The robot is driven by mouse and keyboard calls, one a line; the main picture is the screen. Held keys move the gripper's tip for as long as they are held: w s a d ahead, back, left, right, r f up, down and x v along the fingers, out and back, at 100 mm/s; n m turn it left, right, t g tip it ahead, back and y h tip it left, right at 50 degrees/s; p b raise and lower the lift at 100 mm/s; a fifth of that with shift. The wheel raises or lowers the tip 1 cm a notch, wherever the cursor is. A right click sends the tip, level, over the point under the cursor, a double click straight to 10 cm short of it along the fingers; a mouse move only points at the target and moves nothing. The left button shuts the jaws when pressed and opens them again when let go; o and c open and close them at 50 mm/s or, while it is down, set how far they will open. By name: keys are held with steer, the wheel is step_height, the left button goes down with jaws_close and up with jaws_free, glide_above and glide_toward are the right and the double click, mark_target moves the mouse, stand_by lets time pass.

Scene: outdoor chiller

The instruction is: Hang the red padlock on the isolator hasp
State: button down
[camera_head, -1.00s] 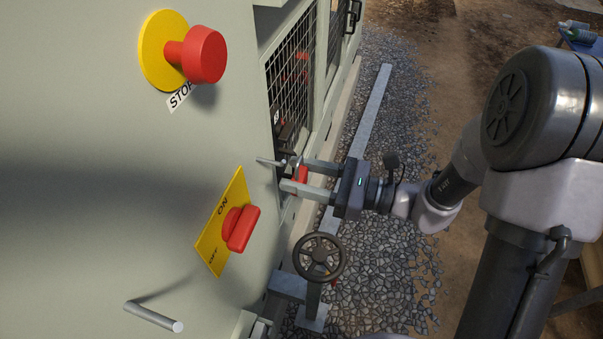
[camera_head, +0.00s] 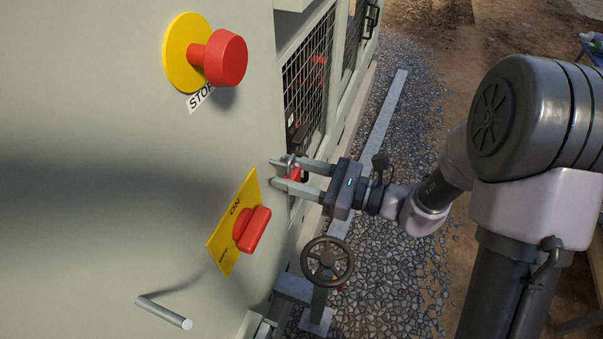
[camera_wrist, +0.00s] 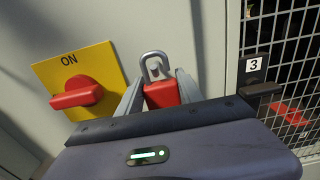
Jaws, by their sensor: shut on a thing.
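The red padlock (camera_wrist: 163,95) is upright between the two fingers of my gripper (camera_wrist: 158,82), with its grey shackle standing above the fingers in the wrist view. My gripper (camera_head: 283,174) is shut on the padlock body, close to the pale cabinet face. In the head view the padlock (camera_head: 295,173) shows as a small red patch between the fingers. A small grey metal piece, apparently the isolator hasp (camera_head: 279,162), is at the fingertips. Whether the shackle is around it, touching or apart, I cannot tell. The red isolator handle (camera_head: 252,230) sits on a yellow ON/OFF plate (camera_head: 221,248).
A red stop button (camera_head: 226,59) sticks out at the upper left, and a grey bar handle (camera_head: 164,312) at the lower left. A dark handwheel (camera_head: 327,262) stands below my gripper. A mesh panel (camera_head: 308,85) lies beyond. Gravel (camera_head: 400,255) is open to the right.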

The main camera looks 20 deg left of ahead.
steer(key=shift+a, duration=0.45)
steer(key=shift+f, duration=0.1)
steer(key=shift+f+b, duration=0.6)
steer(key=shift+c, duration=1.1)
jaws_free()
steer(key=shift+r, duration=0.1)
steer(key=shift+f+b, duration=0.6)
steer(key=shift+f, duration=0.2)
steer(key=d+b, duration=0.1)
steer(key=d, duration=0.6)
steer(key=shift+s+f, duration=0.3)
steer(key=shift+f, duration=0.1)
